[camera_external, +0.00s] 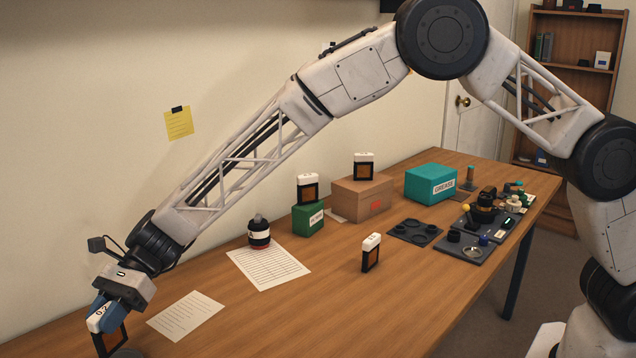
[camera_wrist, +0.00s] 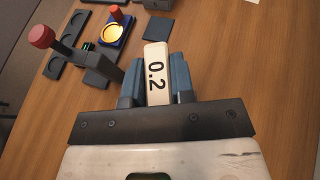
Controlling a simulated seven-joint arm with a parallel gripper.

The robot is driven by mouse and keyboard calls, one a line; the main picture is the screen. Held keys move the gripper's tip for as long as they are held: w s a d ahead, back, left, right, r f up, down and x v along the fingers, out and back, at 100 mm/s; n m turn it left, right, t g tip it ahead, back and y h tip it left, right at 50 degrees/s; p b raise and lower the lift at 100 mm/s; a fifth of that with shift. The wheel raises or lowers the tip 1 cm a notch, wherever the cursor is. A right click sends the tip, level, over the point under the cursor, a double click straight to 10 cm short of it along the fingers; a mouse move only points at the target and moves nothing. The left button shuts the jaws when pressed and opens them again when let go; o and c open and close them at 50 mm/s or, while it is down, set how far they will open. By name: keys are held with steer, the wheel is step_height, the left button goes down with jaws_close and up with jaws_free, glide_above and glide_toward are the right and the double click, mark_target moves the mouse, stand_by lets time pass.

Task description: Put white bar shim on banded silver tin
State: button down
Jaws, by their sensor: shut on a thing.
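My gripper (camera_external: 103,316) is at the lower left of the external view, low over the table's near end. Its blue fingers are shut on a white bar shim (camera_wrist: 155,72) marked 0.2; the same shim (camera_external: 97,323) shows a dark frame hanging below its white bar. A grey rounded edge (camera_external: 127,352) shows beside the shim's lower end at the bottom of the picture; I cannot tell whether it is the banded silver tin or whether they touch. Similar white-topped shims stand on the green box (camera_external: 308,188), on the cardboard box (camera_external: 363,166) and on the bare table (camera_external: 371,252).
A teal grease box (camera_external: 431,184) and dark trays (camera_external: 415,232) are farther right. The wrist view shows a red knob (camera_wrist: 41,36) and a blue block with a gold disc (camera_wrist: 115,33).

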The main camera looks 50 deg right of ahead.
mark_target(99, 350)
steer(key=shift+f, duration=1.75)
steer(key=shift+f, duration=0.15)
steer(key=c, duration=1)
jaws_free()
steer(key=shift+d+r, duration=0.15)
steer(key=shift+r, duration=0.05)
steer(key=v, duration=1.1)
steer(key=shift+d+r, duration=0.25)
steer(key=shift+d, duration=0.05)
